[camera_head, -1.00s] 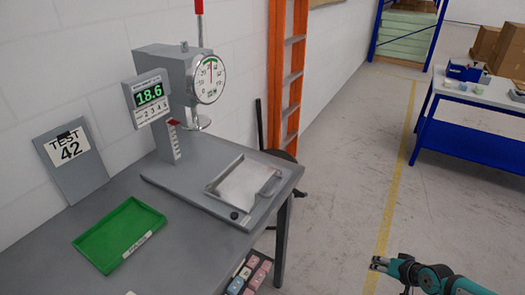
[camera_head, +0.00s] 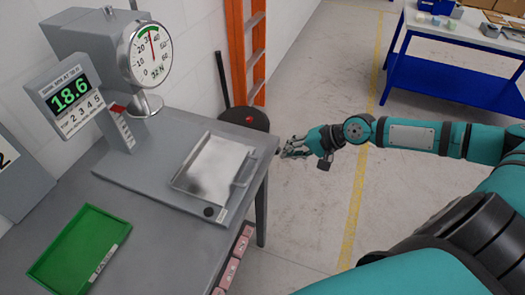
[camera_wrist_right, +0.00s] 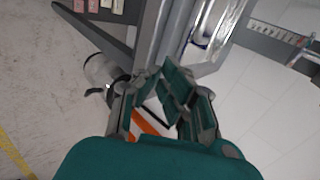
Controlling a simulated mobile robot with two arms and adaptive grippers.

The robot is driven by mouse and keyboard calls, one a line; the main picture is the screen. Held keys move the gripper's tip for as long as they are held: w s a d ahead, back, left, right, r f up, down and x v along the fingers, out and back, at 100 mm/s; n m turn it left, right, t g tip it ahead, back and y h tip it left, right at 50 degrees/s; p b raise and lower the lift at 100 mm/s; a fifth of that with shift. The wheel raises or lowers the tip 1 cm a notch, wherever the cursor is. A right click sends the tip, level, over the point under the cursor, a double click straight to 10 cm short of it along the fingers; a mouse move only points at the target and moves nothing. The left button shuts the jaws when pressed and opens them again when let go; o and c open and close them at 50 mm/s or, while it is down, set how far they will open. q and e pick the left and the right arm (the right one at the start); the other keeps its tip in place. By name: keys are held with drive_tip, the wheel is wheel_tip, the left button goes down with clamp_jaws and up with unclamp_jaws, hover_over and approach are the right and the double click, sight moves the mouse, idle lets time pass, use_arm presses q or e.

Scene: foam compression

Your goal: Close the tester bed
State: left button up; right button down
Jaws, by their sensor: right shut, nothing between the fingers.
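The tester (camera_head: 88,50) stands on the grey bench, with a round dial (camera_head: 151,55) and a display reading 18.6. Its bed is a shiny metal tray (camera_head: 212,168) with a bar handle (camera_head: 244,167) on its right side. The bed sits out to the right of the round press foot (camera_head: 147,105), not under it. The bed looks empty. My right gripper (camera_head: 283,151) is shut and empty, just right of the handle and bench edge, apart from the handle. It also shows in the right wrist view (camera_wrist_right: 170,98), with shiny metal beyond it. My left gripper is out of view.
A green tray (camera_head: 78,252) lies at the bench's front left. An orange ladder (camera_head: 245,45) leans by the wall, with a dark round object (camera_head: 243,119) near its foot. A blue table (camera_head: 450,75) stands far right. The floor between is clear.

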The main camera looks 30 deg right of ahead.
drive_tip(key=w+a+f+p, duration=0.1)
drive_tip(key=w, duration=0.1)
drive_tip(key=w+a+f+p, duration=0.1)
drive_tip(key=w+a, duration=0.1)
drive_tip(key=w+a+f, duration=0.1)
drive_tip(key=w, duration=0.1)
drive_tip(key=shift+a+f+p, duration=0.2)
drive_tip(key=shift+a+p, duration=0.1)
drive_tip(key=shift+p, duration=0.1)
drive_tip(key=shift+w+a+f, duration=0.15)
drive_tip(key=shift+w+a, duration=0.05)
drive_tip(key=shift+w, duration=0.1)
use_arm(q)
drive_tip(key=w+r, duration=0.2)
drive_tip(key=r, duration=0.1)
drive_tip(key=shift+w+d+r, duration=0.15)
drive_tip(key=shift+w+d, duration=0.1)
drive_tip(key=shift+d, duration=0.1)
